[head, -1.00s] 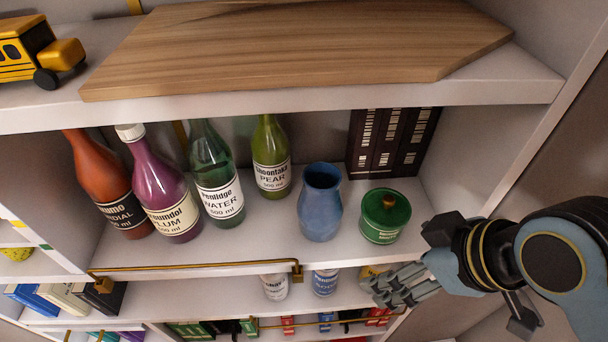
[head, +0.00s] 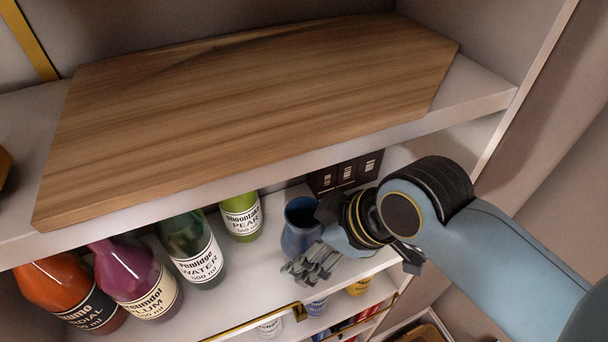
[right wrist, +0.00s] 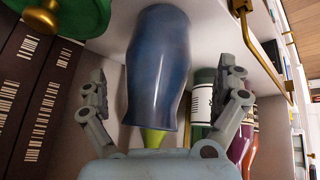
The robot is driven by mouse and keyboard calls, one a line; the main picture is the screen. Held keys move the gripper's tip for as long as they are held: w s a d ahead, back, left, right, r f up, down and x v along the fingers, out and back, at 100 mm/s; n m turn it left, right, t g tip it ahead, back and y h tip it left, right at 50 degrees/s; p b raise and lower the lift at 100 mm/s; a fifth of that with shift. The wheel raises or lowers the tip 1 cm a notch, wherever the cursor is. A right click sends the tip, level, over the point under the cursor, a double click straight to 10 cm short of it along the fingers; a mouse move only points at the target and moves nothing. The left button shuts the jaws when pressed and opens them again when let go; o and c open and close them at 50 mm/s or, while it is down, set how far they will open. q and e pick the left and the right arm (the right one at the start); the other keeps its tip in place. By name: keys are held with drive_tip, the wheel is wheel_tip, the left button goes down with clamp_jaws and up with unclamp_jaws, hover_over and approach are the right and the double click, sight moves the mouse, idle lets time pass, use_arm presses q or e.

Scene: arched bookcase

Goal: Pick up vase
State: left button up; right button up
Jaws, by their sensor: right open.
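The blue vase (head: 298,228) stands upright on the shelf below the wooden board, right of the bottles. In the head view my right gripper (head: 312,264) is at the vase's front right and hides part of it. In the right wrist view the vase (right wrist: 157,75) lies between the two spread fingers of my right gripper (right wrist: 163,95), with a gap on both sides. The right gripper is open and empty. My left gripper is not in view.
Several bottles, such as the green one (head: 192,250) and the pear bottle (head: 241,217), stand left of the vase. Dark books (head: 346,173) stand behind it. The shelf with the wooden board (head: 250,105) hangs above.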

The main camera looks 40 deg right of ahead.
drive_tip(key=x, duration=0.2)
drive_tip(key=shift+w+f, duration=0.2)
drive_tip(key=shift+f, duration=0.1)
drive_tip(key=shift+w+f, duration=0.2)
drive_tip(key=shift+f, duration=0.1)
drive_tip(key=shift+s, duration=0.1)
drive_tip(key=shift+c, duration=1.4)
drive_tip(key=c, duration=1.1)
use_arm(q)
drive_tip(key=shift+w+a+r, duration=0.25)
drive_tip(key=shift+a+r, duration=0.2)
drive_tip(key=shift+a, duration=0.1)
use_arm(e)
drive_tip(key=shift+c, duration=0.5)
drive_tip(key=shift+r, duration=0.1)
